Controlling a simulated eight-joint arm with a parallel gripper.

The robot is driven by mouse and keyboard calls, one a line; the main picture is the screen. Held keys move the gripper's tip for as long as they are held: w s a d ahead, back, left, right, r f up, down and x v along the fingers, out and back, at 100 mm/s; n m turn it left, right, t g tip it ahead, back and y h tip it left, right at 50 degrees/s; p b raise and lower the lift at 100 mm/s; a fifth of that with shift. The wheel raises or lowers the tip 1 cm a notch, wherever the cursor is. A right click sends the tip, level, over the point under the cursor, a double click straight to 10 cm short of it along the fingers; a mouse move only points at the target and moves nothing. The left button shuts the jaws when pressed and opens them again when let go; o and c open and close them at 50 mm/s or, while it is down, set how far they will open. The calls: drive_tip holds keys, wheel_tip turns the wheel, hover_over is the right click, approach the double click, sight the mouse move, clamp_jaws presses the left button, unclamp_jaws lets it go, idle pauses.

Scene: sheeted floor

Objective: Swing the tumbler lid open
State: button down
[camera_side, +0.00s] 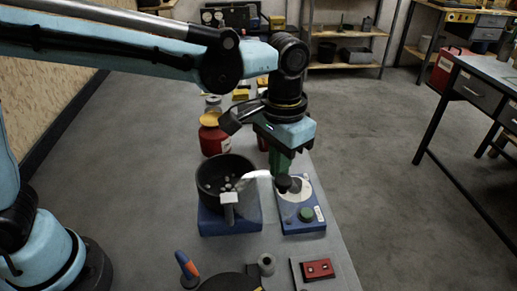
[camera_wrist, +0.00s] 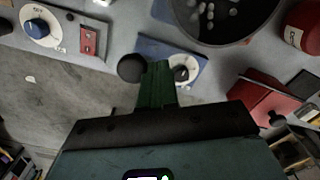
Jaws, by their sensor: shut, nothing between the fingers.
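The tumbler is a dark round drum (camera_side: 212,178) with pale stones inside, on a blue base (camera_side: 218,226); the wrist view cuts it off at the top (camera_wrist: 226,38). I see stones through its top, so any cover there is clear or away. A pale, glossy strip (camera_side: 258,174) runs from its right side toward a black knob (camera_side: 283,184). I cannot tell whether it is the lid's edge. My gripper (camera_side: 279,170), with green fingers, is shut and empty beside the knob. In the wrist view the black ball (camera_wrist: 131,68) sits just left of the fingers; contact is unclear.
A blue control unit (camera_side: 287,223) with a white dial and green button (camera_side: 306,214) stands right of the tumbler. A red jar (camera_side: 213,138) is behind the drum. Open floor lies right.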

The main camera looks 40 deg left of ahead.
sight(287, 203)
drive_tip(key=shift+d, duration=0.1)
drive_tip(key=shift+s+d, duration=0.6)
drive_tip(key=shift+d, duration=0.3)
drive_tip(key=shift+s+d, duration=0.1)
drive_tip(key=shift+s+d, duration=0.65)
drive_tip(key=shift+d, duration=0.05)
drive_tip(key=shift+s, duration=0.1)
drive_tip(key=shift+s+d, duration=0.4)
drive_tip(key=shift+s, duration=0.05)
